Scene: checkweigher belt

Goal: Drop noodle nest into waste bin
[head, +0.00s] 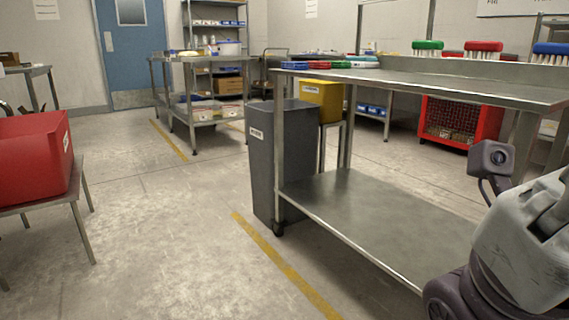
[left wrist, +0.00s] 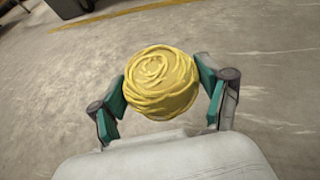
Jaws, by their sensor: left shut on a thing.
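In the left wrist view, the noodle nest (left wrist: 160,80) is a round, yellow coil of strands. My left gripper (left wrist: 163,92) is shut on it, with a green-padded finger on each side, above bare floor. Neither the nest nor my left gripper shows in the head view. A tall dark grey bin (head: 276,160) with a small white label stands on the floor beside the left end of a steel table; it looks like the waste bin, but the label is too small to read. My right arm shows at the lower right, its gripper out of view.
The steel table (head: 400,80) with a lower shelf (head: 385,215) fills the right side. A yellow bin (head: 322,98) stands behind the grey bin. A red bin (head: 30,155) sits on a stand at the left. The floor (head: 150,230) between is clear, with a yellow line.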

